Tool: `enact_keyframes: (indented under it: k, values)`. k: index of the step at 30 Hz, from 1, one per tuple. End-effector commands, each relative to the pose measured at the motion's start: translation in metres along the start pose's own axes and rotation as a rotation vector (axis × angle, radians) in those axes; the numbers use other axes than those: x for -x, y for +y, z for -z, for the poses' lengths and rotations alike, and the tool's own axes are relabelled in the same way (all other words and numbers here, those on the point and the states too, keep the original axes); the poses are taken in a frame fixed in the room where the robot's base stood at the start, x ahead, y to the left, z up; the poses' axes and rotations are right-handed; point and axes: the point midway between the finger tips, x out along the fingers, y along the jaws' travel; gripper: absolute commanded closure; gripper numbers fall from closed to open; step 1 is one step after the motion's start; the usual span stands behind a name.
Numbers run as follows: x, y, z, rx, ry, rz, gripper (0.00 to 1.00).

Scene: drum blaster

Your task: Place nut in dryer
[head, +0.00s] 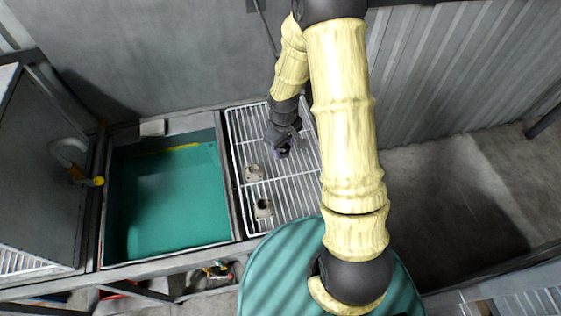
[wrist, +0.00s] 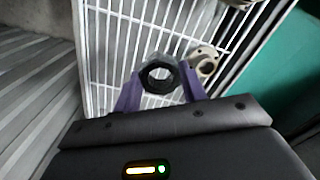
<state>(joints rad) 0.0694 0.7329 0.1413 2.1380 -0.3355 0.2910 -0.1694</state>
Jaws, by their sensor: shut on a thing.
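A dark hexagonal nut (wrist: 160,75) is held between the purple fingers of my gripper (wrist: 161,88) in the wrist view. In the head view my gripper (head: 284,148) is over the right part of a white wire rack (head: 292,192), and the nut is small and dark there. The rack's bars show behind the nut in the wrist view (wrist: 115,55); I cannot tell whether the nut touches them. No thing is plainly marked as the dryer.
Two beige-grey metal fittings (head: 253,173) (head: 263,208) lie on the rack; one shows near the nut in the wrist view (wrist: 204,62). A green-lined tank (head: 170,200) is left of the rack. A grey panel (head: 45,150) stands left, and corrugated wall (head: 450,70) rises to the right.

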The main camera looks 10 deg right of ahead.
Motion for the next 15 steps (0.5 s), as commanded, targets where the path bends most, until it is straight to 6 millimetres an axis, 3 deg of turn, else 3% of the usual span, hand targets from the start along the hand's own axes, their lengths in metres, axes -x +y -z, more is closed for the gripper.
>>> enact_keyframes:
  k: [8, 15]
  values:
    - [-0.007, 0.000, 0.000, -0.003, -0.001, 0.001, 0.87]
    - [-0.042, -0.001, 0.000, -0.002, -0.003, 0.002, 0.87]
